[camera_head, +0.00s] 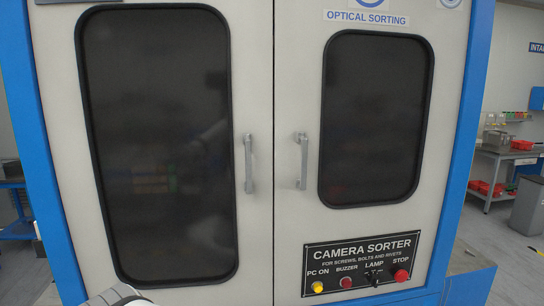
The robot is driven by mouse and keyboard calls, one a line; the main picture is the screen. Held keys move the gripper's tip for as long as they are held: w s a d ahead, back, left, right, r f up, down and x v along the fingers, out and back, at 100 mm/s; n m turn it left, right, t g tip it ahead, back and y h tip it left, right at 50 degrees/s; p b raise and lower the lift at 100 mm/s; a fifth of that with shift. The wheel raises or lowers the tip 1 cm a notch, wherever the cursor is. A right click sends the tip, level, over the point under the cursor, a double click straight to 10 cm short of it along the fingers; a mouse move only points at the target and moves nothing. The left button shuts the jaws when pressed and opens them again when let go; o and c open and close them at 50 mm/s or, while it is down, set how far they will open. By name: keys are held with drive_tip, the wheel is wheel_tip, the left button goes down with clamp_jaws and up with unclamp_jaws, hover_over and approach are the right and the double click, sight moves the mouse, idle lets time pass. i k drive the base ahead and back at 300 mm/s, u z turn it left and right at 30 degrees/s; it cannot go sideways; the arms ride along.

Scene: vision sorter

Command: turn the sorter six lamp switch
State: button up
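The lamp switch (374,277) is a small black knob under the word LAMP on the black control panel (330,263), low on the right side of the sorter (262,150). Its exact pose is too small to tell. To its left are a dark red buzzer button (346,282) and a yellow PC ON button (318,287). To its right is a red STOP button (401,275). My gripper is not in view; only a pale rounded part, which looks like my arm, shows at the bottom edge left of centre.
Two closed doors with dark windows (152,145) fill the front. Their grey handles (249,163) (301,160) stick out. A blue ledge (468,270) is right of the panel. At the far right are a workbench (500,155) and a grey bin (527,208).

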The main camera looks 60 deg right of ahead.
sight(373, 280)
drive_tip(key=z, duration=1.5)
drive_tip(key=k, duration=0.1)
drive_tip(key=z, duration=1)
